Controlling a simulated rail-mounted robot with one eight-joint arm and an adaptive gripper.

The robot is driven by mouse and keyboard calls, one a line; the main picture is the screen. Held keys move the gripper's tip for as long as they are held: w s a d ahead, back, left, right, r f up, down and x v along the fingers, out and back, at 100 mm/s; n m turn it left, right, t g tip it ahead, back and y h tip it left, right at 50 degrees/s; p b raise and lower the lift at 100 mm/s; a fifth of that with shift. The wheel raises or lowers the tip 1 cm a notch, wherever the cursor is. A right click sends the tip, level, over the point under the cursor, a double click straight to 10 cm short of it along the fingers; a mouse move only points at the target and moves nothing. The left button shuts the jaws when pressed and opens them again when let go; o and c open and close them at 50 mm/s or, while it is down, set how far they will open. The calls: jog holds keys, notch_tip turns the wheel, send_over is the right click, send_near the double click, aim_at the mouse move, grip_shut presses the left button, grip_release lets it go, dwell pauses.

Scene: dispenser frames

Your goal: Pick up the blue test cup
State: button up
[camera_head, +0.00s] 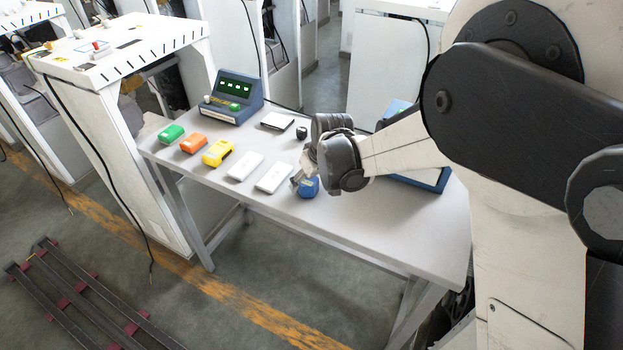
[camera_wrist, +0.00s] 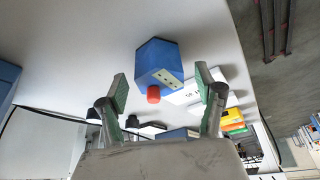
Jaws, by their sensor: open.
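The blue test cup (camera_head: 309,187) stands near the front edge of the grey table, just beside my gripper (camera_head: 301,179) in the head view. In the wrist view the cup (camera_wrist: 153,56) is a blue block with a pale face with dark marks and a red knob. My gripper (camera_wrist: 160,76) is open and empty in the wrist view, its green-padded fingers one on each side of the cup, with visible gaps. The wrist partly hides the cup in the head view.
White boxes (camera_head: 245,166), a yellow case (camera_head: 217,153), an orange case (camera_head: 193,143) and a green case (camera_head: 171,133) lie left of the cup. A blue console (camera_head: 234,97) and a small black knob (camera_head: 302,132) stand behind. The table's front right (camera_head: 420,235) is clear.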

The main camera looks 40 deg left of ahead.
jog(key=shift+x, duration=0.8)
jog(key=c, duration=1.4)
jog(key=shift+o, duration=0.2)
jog(key=shift+r, duration=0.1)
